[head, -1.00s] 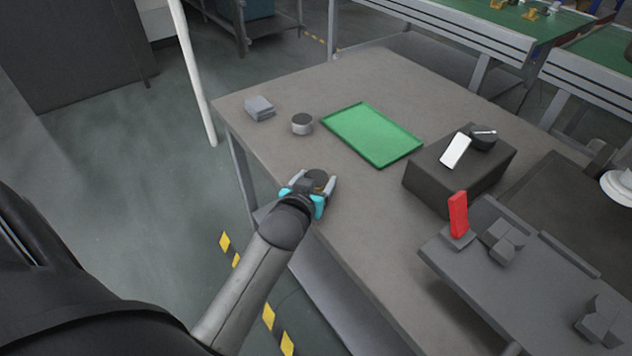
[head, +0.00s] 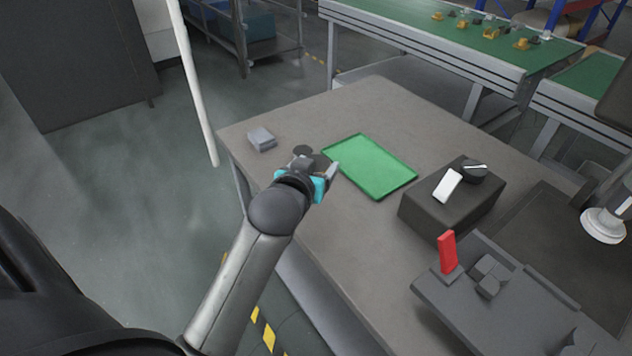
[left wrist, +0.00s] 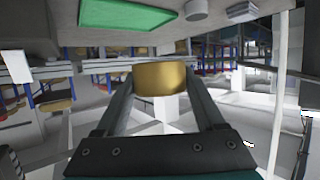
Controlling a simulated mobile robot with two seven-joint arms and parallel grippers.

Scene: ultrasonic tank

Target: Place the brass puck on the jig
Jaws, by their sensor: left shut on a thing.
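My left gripper (head: 318,167) is shut on the brass puck, above the table beside the green tray's left corner. In the left wrist view the gold-coloured brass puck (left wrist: 160,78) sits between the two fingertips. In the head view the puck is mostly hidden and looks dark. A short grey cylinder with a dark top (head: 303,150) stands just behind the gripper, partly covered by it; it also shows in the left wrist view (left wrist: 197,10). A square grey stepped block (head: 261,139) stands left of it. I cannot tell which is the jig. My right gripper is out of view.
A green tray (head: 370,166) lies right of the gripper on the grey table (head: 365,98). A dark box (head: 449,201) with a white panel and black knob stands farther right. A red upright piece (head: 447,252) stands on a grey platform in front. The table's middle front is clear.

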